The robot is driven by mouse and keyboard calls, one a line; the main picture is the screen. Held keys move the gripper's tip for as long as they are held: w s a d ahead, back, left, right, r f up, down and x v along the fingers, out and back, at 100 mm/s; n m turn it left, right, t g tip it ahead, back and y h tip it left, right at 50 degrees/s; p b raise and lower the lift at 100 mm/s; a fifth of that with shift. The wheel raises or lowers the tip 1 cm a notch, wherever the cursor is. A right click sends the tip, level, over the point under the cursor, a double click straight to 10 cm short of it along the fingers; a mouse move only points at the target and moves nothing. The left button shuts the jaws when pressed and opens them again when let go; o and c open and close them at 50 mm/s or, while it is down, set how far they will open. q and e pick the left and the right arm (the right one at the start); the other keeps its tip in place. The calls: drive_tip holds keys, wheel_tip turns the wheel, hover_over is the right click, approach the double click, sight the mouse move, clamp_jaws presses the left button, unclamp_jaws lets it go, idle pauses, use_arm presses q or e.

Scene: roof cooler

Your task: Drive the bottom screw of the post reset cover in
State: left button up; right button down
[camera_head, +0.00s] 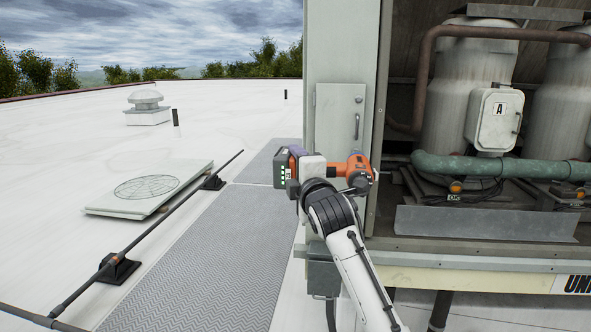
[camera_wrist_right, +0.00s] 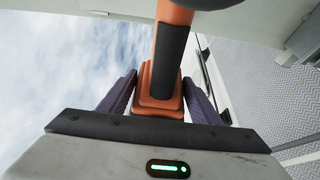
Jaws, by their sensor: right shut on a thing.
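The post reset cover (camera_head: 338,115) is a grey-green plate on the front of the post, with a small round head near its top right and a handle on its right side. My right gripper (camera_head: 308,172) is shut on an orange and black power driver (camera_head: 357,166) in front of the cover's lower end. The wrist view shows the dark fingers (camera_wrist_right: 162,98) on either side of the orange base of the driver's grip (camera_wrist_right: 172,55). The driver's nose is near the post's right edge; I cannot tell whether it touches. The bottom screw is hidden. My left gripper is out of view.
A grey walkway (camera_head: 205,265), a rail (camera_head: 145,236) and a pale hatch (camera_head: 150,188) lie left. The roof beyond is largely clear.

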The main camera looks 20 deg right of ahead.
sight(292, 174)
drive_tip(key=shift+w+d+r, duration=0.2)
drive_tip(key=shift+w+r, duration=0.1)
drive_tip(key=shift+r, duration=0.1)
idle(0.3)
drive_tip(key=shift+w+d+r, duration=0.15)
drive_tip(key=shift+w+d, duration=0.1)
drive_tip(key=shift+d, duration=0.05)
idle(0.8)
drive_tip(key=shift+w+d+f, duration=0.1)
drive_tip(key=shift+w+f, duration=0.15)
drive_tip(key=shift+f, duration=0.05)
idle(1.0)
drive_tip(key=shift+s+f, duration=0.1)
drive_tip(key=shift+s+a, duration=0.35)
drive_tip(key=shift+a, duration=0.05)
drive_tip(key=shift+s+a, duration=0.5)
drive_tip(key=shift+s, duration=0.35)
drive_tip(key=shift+s+a, duration=0.5)
drive_tip(key=shift+s, duration=0.3)
drive_tip(key=shift+s+a, duration=0.5)
drive_tip(key=shift+s, duration=0.35)
